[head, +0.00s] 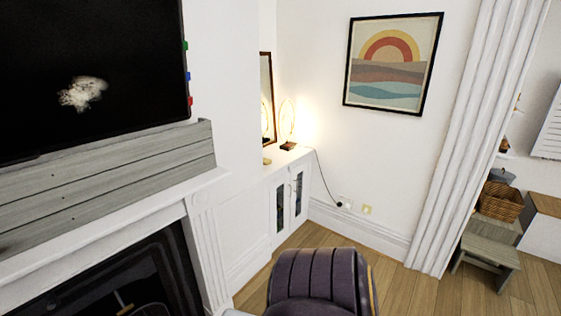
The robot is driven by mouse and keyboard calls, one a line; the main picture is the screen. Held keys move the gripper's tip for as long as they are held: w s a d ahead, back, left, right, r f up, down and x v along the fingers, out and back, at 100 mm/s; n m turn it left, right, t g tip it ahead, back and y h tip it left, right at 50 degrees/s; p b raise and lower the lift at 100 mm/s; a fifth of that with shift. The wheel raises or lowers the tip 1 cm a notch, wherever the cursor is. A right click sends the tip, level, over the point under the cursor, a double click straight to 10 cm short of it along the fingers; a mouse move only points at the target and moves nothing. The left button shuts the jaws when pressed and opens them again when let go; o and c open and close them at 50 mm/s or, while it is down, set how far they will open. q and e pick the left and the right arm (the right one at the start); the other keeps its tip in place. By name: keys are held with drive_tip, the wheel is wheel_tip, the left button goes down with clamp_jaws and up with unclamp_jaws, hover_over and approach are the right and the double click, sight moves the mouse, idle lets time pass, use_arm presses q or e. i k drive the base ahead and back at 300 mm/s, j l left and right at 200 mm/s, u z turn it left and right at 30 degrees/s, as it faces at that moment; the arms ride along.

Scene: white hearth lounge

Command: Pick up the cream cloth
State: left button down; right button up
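I see no cream cloth that I can make out in the head view. Neither of my grippers shows in this view, so I cannot see how they stand or whether they hold anything.
A dark padded chair (316,282) stands low in the middle. A white fireplace (205,235) with a dark opening is at the left, below a black screen (90,70). A white cabinet (290,185) fills the corner. A wooden stool (488,250) and wicker basket (500,202) are at right.

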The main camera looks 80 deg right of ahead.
sight(266, 161)
drive_tip(key=z, duration=2.3)
